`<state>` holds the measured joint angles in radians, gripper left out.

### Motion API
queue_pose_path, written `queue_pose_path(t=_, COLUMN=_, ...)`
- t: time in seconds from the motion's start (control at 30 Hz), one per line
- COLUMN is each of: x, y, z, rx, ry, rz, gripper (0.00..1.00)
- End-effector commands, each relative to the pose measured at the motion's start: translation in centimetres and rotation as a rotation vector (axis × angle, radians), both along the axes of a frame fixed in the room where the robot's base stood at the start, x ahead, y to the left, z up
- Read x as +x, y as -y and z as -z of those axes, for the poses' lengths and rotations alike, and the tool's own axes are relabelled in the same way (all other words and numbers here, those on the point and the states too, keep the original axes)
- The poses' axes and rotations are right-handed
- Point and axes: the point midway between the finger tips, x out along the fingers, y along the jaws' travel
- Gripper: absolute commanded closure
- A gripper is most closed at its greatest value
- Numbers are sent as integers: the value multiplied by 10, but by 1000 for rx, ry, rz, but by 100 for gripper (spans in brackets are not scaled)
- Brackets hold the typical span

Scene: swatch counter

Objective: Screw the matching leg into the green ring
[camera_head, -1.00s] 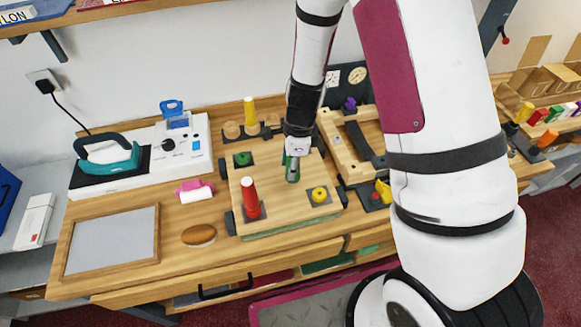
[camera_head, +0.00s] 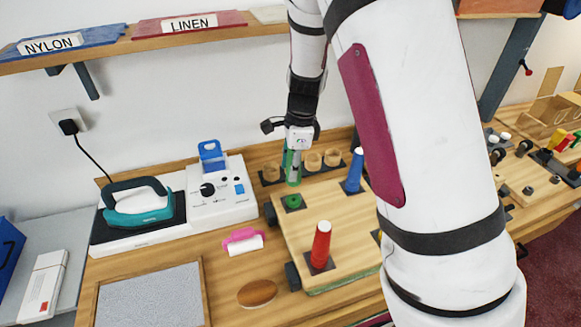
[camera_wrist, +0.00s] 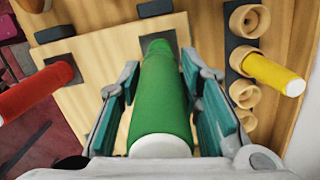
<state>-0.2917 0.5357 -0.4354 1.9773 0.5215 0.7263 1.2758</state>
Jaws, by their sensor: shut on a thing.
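My gripper (camera_head: 296,150) is shut on the green leg (camera_head: 291,168), which hangs close to upright with its lower end just above or at the green ring (camera_head: 292,201). In the wrist view the green leg (camera_wrist: 161,100) lies between both jaws (camera_wrist: 158,105), its white end towards the camera. Its far end lines up with the green ring on a dark square plate (camera_wrist: 172,38); whether they touch cannot be told. The ring is at the back left corner of the wooden board (camera_head: 330,215). A red leg (camera_head: 320,245) and a blue leg (camera_head: 354,170) stand on the board.
A rack with wooden cups (camera_head: 313,160) stands behind the board; a yellow leg (camera_wrist: 272,75) is in one cup. An iron (camera_head: 140,205), a white device (camera_head: 222,193), a pink roller (camera_head: 243,240) and a brown oval pad (camera_head: 257,293) lie left. My arm hides the board's right side.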

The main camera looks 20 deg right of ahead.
Motion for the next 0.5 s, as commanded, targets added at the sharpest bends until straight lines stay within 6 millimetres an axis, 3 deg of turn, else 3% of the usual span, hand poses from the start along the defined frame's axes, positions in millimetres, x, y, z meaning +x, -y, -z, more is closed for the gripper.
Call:
queue_pose_path(t=0.2, x=2, y=0, z=26, rx=0, ry=0, rz=1, gripper=98)
queue_pose_path(t=0.5, x=1, y=0, z=46, rx=0, ry=0, rz=0, gripper=98)
